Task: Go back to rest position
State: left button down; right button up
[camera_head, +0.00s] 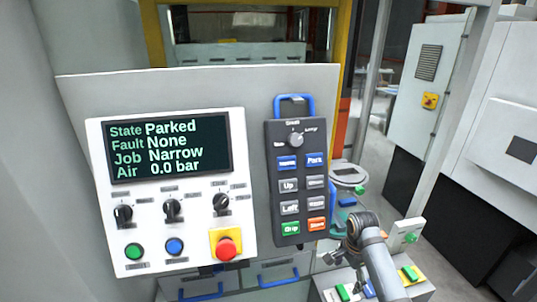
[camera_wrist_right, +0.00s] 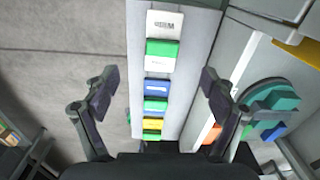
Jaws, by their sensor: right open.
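My right gripper (camera_wrist_right: 155,95) is open and empty in the right wrist view, its two dark fingers spread apart above a light strip. In the head view my right arm comes in from the bottom right, with the right gripper (camera_head: 338,256) partly hidden, just right of and below the pendant. My left gripper is not in view. The control panel (camera_head: 175,190) has a screen (camera_head: 168,147) reading State Parked, Fault None, Job Narrow, Air 0.0 bar.
A light strip (camera_wrist_right: 186,105) carries green, blue and yellow blocks under the right gripper. A round table (camera_wrist_right: 268,92) with green and blue pieces stands beside it. A grey cabinet (camera_head: 425,85) and a white machine (camera_head: 500,140) stand at the right. Grey floor (camera_head: 372,150) lies between.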

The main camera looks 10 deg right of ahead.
jog(key=s+a+n+t, duration=0.2)
jog(key=s+a+n, duration=0.1)
jog(key=s+n, duration=0.65)
jog(key=s+a+n+t, duration=0.2)
jog(key=s+a+n, duration=0.2)
jog(key=s+n, duration=0.55)
notch_tip(320, 180, down, 28)
jog(key=s+d+m+g+b, duration=0.2)
jog(key=d+b, duration=0.1)
jog(key=b, duration=0.1)
jog(key=s+d+f+g+b, duration=0.1)
jog(key=s+f+b, duration=0.2)
jog(key=s+f, duration=1.6)
notch_tip(320, 180, down, 3)
jog(key=shift+s+r+h, duration=0.15)
jog(key=shift+s+h, duration=0.15)
